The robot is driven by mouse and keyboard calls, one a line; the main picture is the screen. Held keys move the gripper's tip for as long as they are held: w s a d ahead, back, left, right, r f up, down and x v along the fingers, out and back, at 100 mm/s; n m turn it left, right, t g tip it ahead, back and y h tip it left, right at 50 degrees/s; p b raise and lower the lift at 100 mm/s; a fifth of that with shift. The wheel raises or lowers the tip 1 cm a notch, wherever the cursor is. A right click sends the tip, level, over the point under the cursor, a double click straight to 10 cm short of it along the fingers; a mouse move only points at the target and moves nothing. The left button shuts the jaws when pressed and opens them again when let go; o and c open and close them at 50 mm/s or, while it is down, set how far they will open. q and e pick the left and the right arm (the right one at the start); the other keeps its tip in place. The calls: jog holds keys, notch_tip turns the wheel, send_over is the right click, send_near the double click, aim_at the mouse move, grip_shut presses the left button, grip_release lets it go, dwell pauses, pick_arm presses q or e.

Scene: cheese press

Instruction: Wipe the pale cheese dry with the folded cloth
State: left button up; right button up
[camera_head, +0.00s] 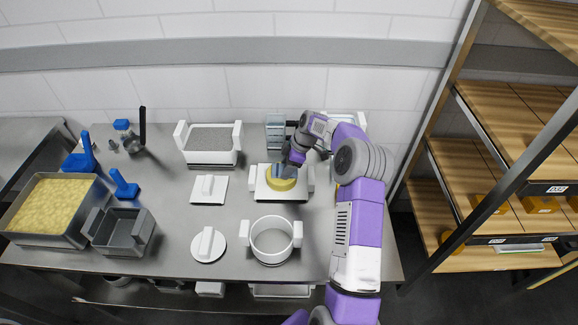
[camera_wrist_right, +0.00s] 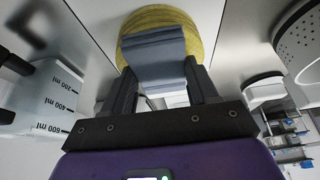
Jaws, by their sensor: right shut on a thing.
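The pale yellow cheese (camera_head: 279,184) is a round wheel on a white tray with handles (camera_head: 260,194), right of the middle of the steel table. My right gripper (camera_head: 287,163) reaches in from the right above it. It is shut on the folded blue-grey cloth (camera_head: 284,171). In the right wrist view the cloth (camera_wrist_right: 154,55) hangs between the fingers of the gripper (camera_wrist_right: 160,88) and overlaps the cheese (camera_wrist_right: 193,38). The cloth appears to touch the cheese, though the contact itself is hidden. My left gripper is not in view.
A clear measuring jug (camera_head: 275,131) stands behind the cheese. A round white mould (camera_head: 272,240) and a round lid (camera_head: 208,245) are in front. A rectangular white mould (camera_head: 210,146), grey box (camera_head: 120,232) and curd-filled tray (camera_head: 50,207) are left. Wooden shelves (camera_head: 500,120) stand right.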

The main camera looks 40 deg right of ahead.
jog(key=shift+w+a, duration=0.95)
jog(key=shift+a, duration=0.15)
jog(key=shift+s+d, duration=1.15)
jog(key=shift+d, duration=0.2)
jog(key=shift+w+a+f, duration=0.1)
jog(key=shift+w+a, duration=1.05)
jog(key=shift+a, duration=0.25)
jog(key=shift+s+d, duration=1.2)
jog(key=shift+d, duration=0.25)
jog(key=shift+w+a, duration=1.2)
jog(key=shift+a, duration=0.2)
jog(key=shift+s+d+b, duration=0.3)
jog(key=shift+s+d, duration=0.9)
jog(key=shift+d, duration=0.15)
jog(key=shift+w+a, duration=1.2)
jog(key=shift+a, duration=0.2)
